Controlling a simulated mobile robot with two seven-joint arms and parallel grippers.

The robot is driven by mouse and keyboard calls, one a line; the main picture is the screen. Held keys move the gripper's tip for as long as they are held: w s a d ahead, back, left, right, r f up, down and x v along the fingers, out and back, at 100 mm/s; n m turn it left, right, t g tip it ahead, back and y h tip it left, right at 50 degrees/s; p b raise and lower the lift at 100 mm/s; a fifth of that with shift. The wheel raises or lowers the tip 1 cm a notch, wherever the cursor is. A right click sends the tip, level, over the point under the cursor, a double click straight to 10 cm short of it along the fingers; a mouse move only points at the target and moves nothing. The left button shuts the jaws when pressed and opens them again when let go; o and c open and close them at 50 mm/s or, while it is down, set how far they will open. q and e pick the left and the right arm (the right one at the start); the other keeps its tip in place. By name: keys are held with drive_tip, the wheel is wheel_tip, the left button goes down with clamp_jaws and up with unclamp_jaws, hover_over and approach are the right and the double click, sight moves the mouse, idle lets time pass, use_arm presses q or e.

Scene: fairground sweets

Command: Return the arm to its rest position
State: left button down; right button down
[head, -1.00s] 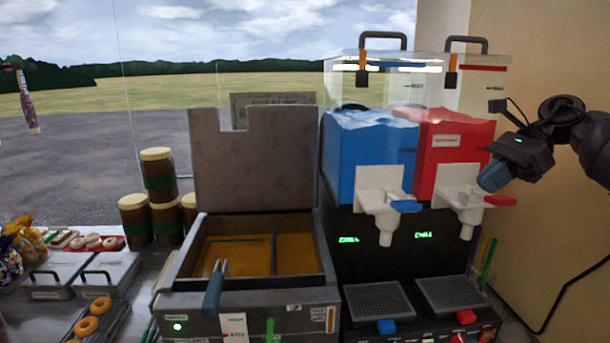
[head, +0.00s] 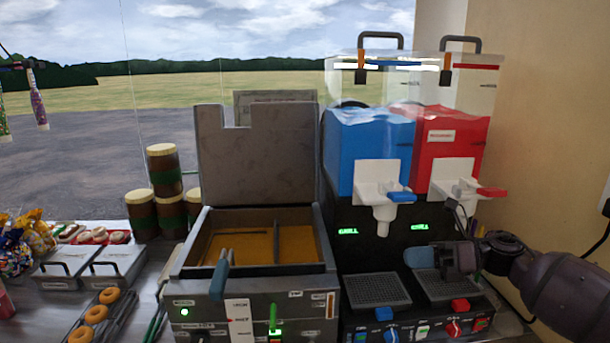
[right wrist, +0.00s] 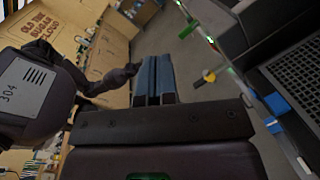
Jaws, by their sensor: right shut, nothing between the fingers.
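My right gripper (head: 420,257) is in front of the slush machine, low at the right, above the right drip tray (head: 447,287) in the picture. Its blue fingers point left, and the arm comes in from the right edge. In the right wrist view its blue fingers (right wrist: 153,78) lie together with nothing between them. My left gripper is not in view.
The slush machine has a blue tank (head: 372,145) and a red tank (head: 448,150) with taps. A fryer (head: 255,290) with its lid up stands left of it. Jars (head: 165,172), metal boxes (head: 115,268) and doughnuts (head: 97,314) are further left.

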drive_tip(key=s+f+m+t+h, duration=0.35)
drive_tip(key=f+m+t, duration=0.5)
drive_tip(key=m, duration=0.55)
drive_tip(key=s+f+m+t+h, duration=0.3)
drive_tip(key=s+f+m+t, duration=0.2)
drive_tip(key=f+m+t, duration=0.65)
drive_tip(key=s+d+f+m+g+h, duration=0.3)
drive_tip(key=s+f+m+g+h, duration=0.1)
drive_tip(key=s+m, duration=0.5)
drive_tip(key=s+d+f+m+g+h, duration=0.3)
drive_tip(key=s+f+m+g+h, duration=0.2)
drive_tip(key=s+f+m+h, duration=0.2)
wheel_tip(320, 180, down, 2)
drive_tip(key=s+m, duration=0.2)
drive_tip(key=m, duration=0.2)
drive_tip(key=shift+s+d+f+g, duration=0.25)
drive_tip(key=shift+s+d+g, duration=0.05)
drive_tip(key=shift+s, duration=0.05)
